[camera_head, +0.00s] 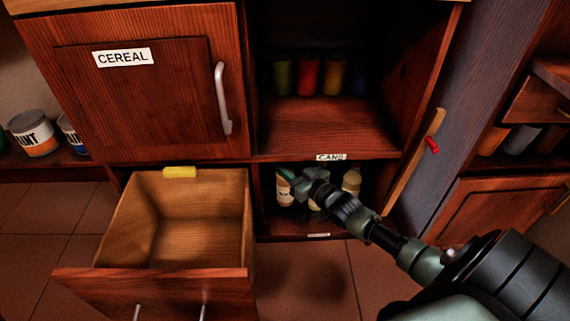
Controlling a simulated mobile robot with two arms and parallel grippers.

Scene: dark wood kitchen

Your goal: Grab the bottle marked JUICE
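Several pale bottles with labels stand in the low open compartment under the CANS label. One bottle (284,190) is at the left, and another bottle (351,181) is at the right. A further one is mostly hidden behind my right arm. The labels are too small to read, so I cannot tell which bottle is marked JUICE. My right gripper (294,181) reaches in from the right and is at the left bottle. I cannot tell whether its fingers are around the bottle or only beside it. My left gripper is not in view.
An open, empty drawer (201,219) juts out to the left of the compartment. A shut CEREAL door (140,85) is above it. Coloured cans (307,75) stand on the shelf above. Paint tins (34,133) are at the far left. Tiled floor (305,280) is clear in front.

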